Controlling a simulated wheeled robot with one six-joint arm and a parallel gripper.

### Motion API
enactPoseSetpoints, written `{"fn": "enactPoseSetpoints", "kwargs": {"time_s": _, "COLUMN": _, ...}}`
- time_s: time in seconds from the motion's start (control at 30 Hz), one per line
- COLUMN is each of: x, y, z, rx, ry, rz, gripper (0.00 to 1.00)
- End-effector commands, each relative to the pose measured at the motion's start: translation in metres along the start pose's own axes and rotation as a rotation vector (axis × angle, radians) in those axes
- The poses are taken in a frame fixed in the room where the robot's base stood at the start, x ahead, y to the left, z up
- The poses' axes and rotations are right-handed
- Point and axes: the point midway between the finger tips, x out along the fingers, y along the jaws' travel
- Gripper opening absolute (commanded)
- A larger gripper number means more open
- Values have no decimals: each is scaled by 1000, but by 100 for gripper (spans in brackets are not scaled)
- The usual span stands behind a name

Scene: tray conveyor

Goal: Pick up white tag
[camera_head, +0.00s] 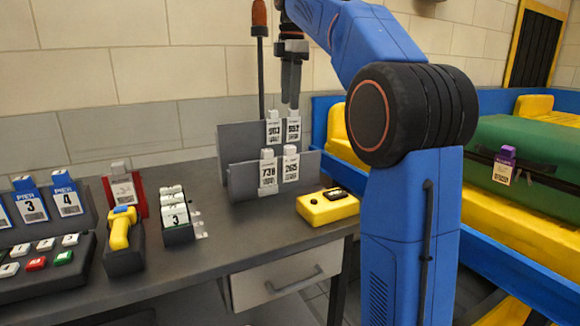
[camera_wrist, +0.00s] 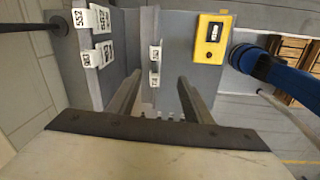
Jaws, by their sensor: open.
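Several white tags with black print stand in a grey two-tier rack (camera_head: 240,140) on the table. In the head view, tag 903 (camera_head: 273,131) and tag 552 (camera_head: 293,129) are at the back; tag 739 (camera_head: 267,176) and tag 265 (camera_head: 290,169) are in front. My gripper (camera_head: 290,104) is open and empty, pointing down just above the back tags in the picture. In the wrist view, my gripper (camera_wrist: 160,76) has two front-row tags (camera_wrist: 154,54) between and beyond its fingertips, seen nearly edge-on. Contact with any tag cannot be told.
A yellow device (camera_head: 327,206) lies right of the rack. A small tag box (camera_head: 176,217), a yellow scanner (camera_head: 121,228) and a red holder (camera_head: 124,194) stand left. A dark pole (camera_head: 260,70) rises behind the rack. A green suitcase (camera_head: 530,150) lies on the conveyor at right.

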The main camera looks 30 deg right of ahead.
Motion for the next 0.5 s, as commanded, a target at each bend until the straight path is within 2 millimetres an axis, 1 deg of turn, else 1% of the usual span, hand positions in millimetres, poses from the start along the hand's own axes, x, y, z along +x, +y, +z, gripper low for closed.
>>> {"fn": "enactPoseSetpoints", "kwargs": {"time_s": 0.03, "x": -2, "y": 8, "z": 3, "rx": -27, "ry": 0, "rz": -7, "gripper": 46}}
{"fn": "enactPoseSetpoints", "kwargs": {"time_s": 0.1, "x": -4, "y": 14, "z": 5, "rx": -62, "ry": 1, "rz": -14, "gripper": 46}}
{"fn": "enactPoseSetpoints", "kwargs": {"time_s": 0.27, "x": -5, "y": 19, "z": 7, "rx": -99, "ry": 2, "rz": -21, "gripper": 46}}
{"fn": "enactPoseSetpoints", "kwargs": {"time_s": 0.37, "x": 4, "y": 19, "z": 7, "rx": -102, "ry": 2, "rz": -24, "gripper": 46}}
{"fn": "enactPoseSetpoints", "kwargs": {"time_s": 0.5, "x": 26, "y": 18, "z": 7, "rx": -101, "ry": 2, "rz": -24, "gripper": 46}}
